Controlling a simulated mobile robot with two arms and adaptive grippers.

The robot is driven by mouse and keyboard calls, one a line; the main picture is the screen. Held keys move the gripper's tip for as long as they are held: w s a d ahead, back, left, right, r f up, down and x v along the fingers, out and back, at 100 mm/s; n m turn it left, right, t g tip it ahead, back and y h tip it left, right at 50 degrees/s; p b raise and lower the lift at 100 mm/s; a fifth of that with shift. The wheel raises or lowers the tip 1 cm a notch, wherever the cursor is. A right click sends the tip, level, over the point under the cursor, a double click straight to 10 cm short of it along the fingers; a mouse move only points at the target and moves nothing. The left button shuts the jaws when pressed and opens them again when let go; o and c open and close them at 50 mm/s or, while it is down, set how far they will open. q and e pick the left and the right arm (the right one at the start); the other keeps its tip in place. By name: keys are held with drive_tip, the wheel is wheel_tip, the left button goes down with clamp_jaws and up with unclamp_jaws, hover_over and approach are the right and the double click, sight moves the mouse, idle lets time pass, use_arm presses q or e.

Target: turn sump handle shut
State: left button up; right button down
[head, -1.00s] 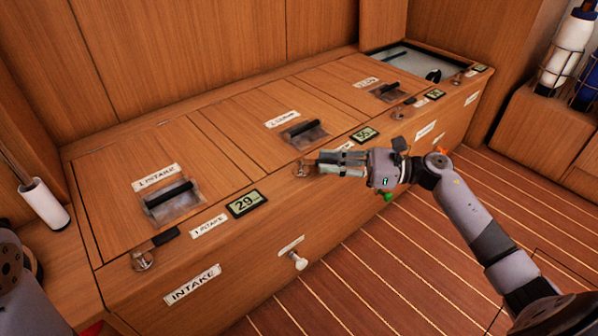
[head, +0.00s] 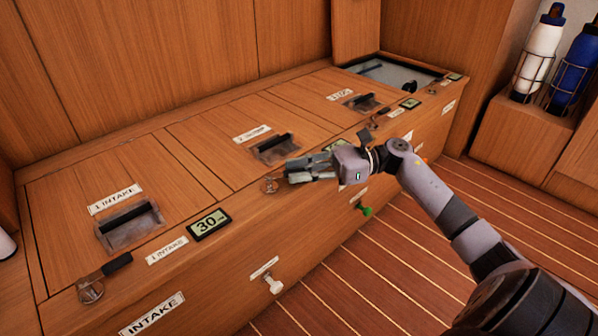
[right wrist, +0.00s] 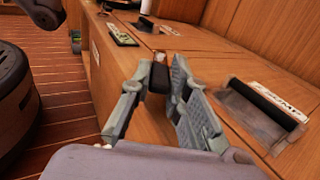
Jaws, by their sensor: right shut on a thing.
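My right gripper (head: 290,171) is at the middle lever handle on the front edge of the wooden bench. In the right wrist view its fingers (right wrist: 160,80) are shut on the handle's dark grip (right wrist: 158,77). The handle's metal pivot (head: 270,185) shows just left of the fingertips in the head view; the fingers hide most of the grip. Another lever handle (head: 118,262) with a black grip stands at the left hatch, labelled 1 INTAKE (head: 115,199). My left gripper is not in view.
A display (head: 209,223) reading 30 sits on the bench top. Recessed black hatch pulls (head: 272,147) lie behind the handles. A white knob (head: 273,284) and a green knob (head: 367,211) stick out of the front. Racked bottles (head: 541,52) stand at right. The striped floor is clear.

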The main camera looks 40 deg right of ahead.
drive_tip(key=shift+w, duration=0.1)
drive_tip(key=c, duration=1.5)
unclamp_jaws()
drive_tip(key=v, duration=1.2)
drive_tip(key=shift+c, duration=0.5)
